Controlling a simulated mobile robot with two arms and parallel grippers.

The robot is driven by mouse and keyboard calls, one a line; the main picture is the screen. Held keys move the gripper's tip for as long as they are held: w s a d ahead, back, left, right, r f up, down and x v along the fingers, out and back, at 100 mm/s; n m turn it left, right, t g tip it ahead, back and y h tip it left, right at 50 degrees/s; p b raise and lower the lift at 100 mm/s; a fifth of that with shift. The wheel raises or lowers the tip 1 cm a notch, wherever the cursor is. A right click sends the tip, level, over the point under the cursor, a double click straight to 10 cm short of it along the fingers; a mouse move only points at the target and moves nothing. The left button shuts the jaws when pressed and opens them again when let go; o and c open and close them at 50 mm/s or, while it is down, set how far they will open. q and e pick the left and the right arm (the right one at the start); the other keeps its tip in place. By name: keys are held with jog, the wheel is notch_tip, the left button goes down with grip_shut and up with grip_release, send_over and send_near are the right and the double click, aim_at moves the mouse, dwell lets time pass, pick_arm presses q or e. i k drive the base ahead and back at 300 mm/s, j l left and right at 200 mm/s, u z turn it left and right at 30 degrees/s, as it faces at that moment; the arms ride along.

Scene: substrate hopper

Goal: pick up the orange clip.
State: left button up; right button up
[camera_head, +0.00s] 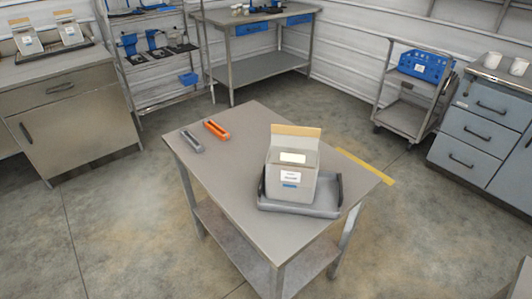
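The orange clip (216,129) lies flat on the grey table (225,180), near its far left corner. A grey clip (191,141) of similar shape lies just to its left and a little nearer, apart from it. Neither of my grippers shows in the head view, so whether they are open or shut is hidden. Nothing touches the orange clip.
An open box (292,172) with a label stands in a grey tray (298,208) on the table's right half. A cart (411,114) with a blue bin (424,66) stands back right, near grey-blue drawers (468,125). A workbench (262,67) and cabinet (75,125) stand behind. Floor surrounds the table.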

aim_at(207, 122)
jog(key=i+j+z, duration=0.15)
jog(key=j, duration=0.2)
jog(key=i+j+z, duration=0.15)
jog(key=j, duration=0.25)
jog(key=i+j+z, duration=0.2)
jog(key=j, duration=0.2)
jog(key=i+j+z, duration=0.15)
jog(key=j, duration=0.25)
